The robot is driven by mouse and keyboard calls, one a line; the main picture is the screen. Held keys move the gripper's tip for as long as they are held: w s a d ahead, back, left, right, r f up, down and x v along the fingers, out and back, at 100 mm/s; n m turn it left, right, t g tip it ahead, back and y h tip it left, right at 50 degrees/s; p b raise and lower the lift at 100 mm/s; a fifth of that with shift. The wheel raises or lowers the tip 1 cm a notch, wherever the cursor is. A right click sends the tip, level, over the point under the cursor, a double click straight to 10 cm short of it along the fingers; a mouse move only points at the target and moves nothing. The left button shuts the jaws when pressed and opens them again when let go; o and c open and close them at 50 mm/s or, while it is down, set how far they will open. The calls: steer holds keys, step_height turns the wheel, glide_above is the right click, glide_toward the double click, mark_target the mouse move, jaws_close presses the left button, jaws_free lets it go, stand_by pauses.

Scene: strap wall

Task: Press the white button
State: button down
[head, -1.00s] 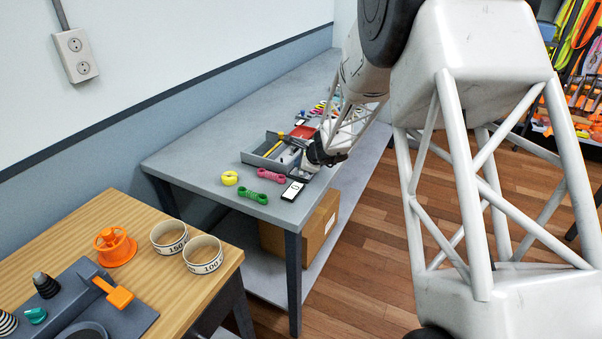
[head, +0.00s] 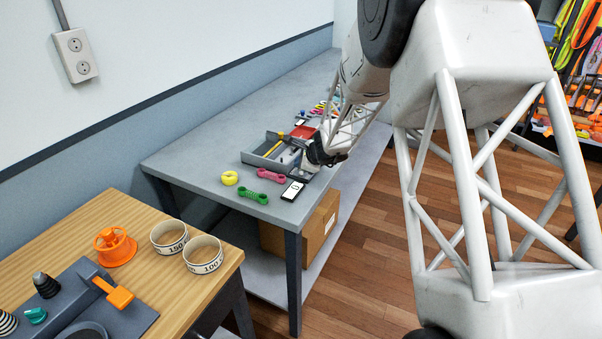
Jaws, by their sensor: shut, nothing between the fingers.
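My gripper (head: 306,167) is at the right end of a grey tray (head: 250,158) on the grey table. It is shut, with nothing seen in it, and points down and left. Its fingertips are small and dark here, and I cannot tell whether they touch anything. A small black-and-white item (head: 292,191) with a dark mark on its white face lies on the table just in front of the gripper.
A wooden table (head: 70,232) with two cups and an orange spool stands at front left. The grey table's left part is clear.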

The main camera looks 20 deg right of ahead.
mark_target(300, 173)
steer(key=shift+f, duration=0.8)
stand_by(1.3)
steer(key=shift+r, duration=0.75)
steer(key=shift+r, duration=0.1)
stand_by(0.4)
steer(key=shift+r, duration=2.45)
